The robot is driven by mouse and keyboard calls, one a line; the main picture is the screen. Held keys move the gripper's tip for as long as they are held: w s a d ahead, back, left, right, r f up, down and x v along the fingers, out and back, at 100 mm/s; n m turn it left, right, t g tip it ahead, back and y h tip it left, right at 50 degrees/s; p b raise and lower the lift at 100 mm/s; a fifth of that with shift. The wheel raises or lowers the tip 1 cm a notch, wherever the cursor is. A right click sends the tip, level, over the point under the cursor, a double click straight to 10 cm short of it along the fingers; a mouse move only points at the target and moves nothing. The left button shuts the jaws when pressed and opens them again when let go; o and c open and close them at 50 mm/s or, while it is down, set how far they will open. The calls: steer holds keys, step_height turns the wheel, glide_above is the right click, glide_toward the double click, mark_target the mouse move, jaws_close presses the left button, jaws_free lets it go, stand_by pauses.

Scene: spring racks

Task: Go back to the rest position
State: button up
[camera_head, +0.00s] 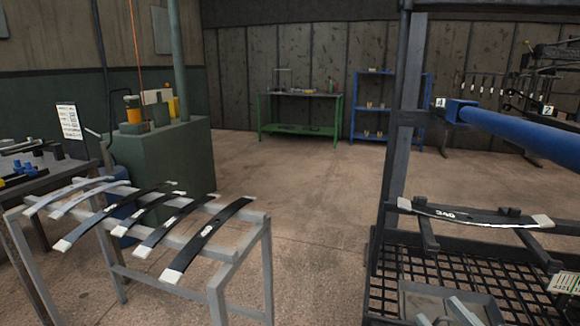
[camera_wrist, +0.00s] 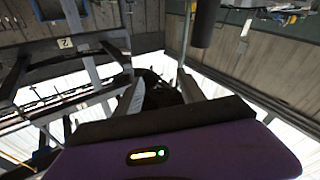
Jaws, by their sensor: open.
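My gripper (camera_wrist: 161,90) shows in the wrist view, its two light fingers spread apart with a dark gap between them. I see no spring held between them. In the head view, several dark leaf springs with pale ends, such as the nearest one (camera_head: 208,240), lie across a grey stand at the left. A leaf spring marked 240 (camera_head: 470,216) lies across supports on the dark rack at the right. Two light grey pieces at the bottom edge, near the rack's tray, are cut off, and I cannot tell what they are.
The dark rack (camera_head: 395,160) has an upright post and a blue bar (camera_head: 520,132) reaching right. The grey stand (camera_head: 216,290) is at the left, beside a green cabinet (camera_head: 165,165). A green workbench (camera_head: 300,130) and blue shelf (camera_head: 375,105) stand at the back. The middle floor is clear.

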steer(key=s+a+f+m+g+h, duration=0.1)
steer(key=s+f+m+g+h, duration=0.35)
steer(key=s+f, duration=1.1)
steer(key=s+a+f+m+h, duration=0.1)
steer(key=s+m+h, duration=0.2)
steer(key=s, duration=0.5)
steer(key=s+a+r+n+y+p, duration=0.1)
steer(key=s+a+r, duration=0.25)
steer(key=s, duration=0.55)
step_height(320, 180, up, 15)
steer(key=p, duration=1.4)
steer(key=shift+d, duration=0.45)
